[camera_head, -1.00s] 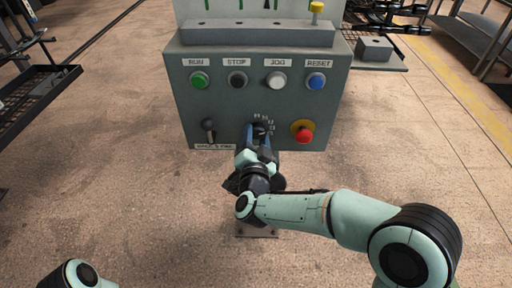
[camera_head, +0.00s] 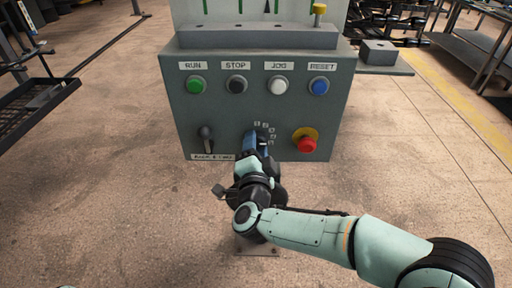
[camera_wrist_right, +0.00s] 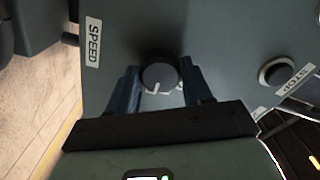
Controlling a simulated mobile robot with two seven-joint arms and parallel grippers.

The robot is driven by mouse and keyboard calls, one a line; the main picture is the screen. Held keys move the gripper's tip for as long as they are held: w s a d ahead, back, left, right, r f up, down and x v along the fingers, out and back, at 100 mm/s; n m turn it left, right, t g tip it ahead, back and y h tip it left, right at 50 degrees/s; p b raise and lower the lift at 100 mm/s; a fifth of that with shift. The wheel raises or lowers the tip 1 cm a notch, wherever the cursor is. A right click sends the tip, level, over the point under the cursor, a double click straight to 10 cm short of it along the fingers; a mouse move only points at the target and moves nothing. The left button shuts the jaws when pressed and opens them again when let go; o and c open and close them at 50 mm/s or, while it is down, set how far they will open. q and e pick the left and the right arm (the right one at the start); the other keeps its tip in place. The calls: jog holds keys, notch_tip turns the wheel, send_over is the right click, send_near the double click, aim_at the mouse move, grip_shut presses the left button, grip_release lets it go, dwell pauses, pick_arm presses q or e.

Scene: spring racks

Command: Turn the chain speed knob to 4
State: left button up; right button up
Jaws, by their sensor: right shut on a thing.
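The chain speed knob (camera_wrist_right: 160,77) is a round dark knob with a pale pointer line, next to a SPEED label (camera_wrist_right: 93,42) in the right wrist view. In the head view the knob is mostly hidden behind my right gripper (camera_head: 256,143), and part of its number scale (camera_head: 266,131) shows above and to the right. My right gripper has its two blue fingers on either side of the knob and is shut on it; it also shows in the right wrist view (camera_wrist_right: 160,92). The number under the pointer cannot be read. My left gripper is not in view.
The grey control panel (camera_head: 180,110) carries RUN, STOP, JOG and RESET buttons (camera_head: 318,85). A red emergency knob (camera_head: 307,145) sits right of my right gripper and a black lever switch (camera_head: 206,138) left of it. Racks stand at the sides; the floor between is clear.

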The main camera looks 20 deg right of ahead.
jog(key=o, duration=1)
jog(key=shift+o, duration=0.2)
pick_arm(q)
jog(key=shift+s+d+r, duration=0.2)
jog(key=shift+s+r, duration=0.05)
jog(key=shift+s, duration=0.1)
pick_arm(e)
jog(key=v, duration=1.3)
jog(key=shift+s, duration=0.2)
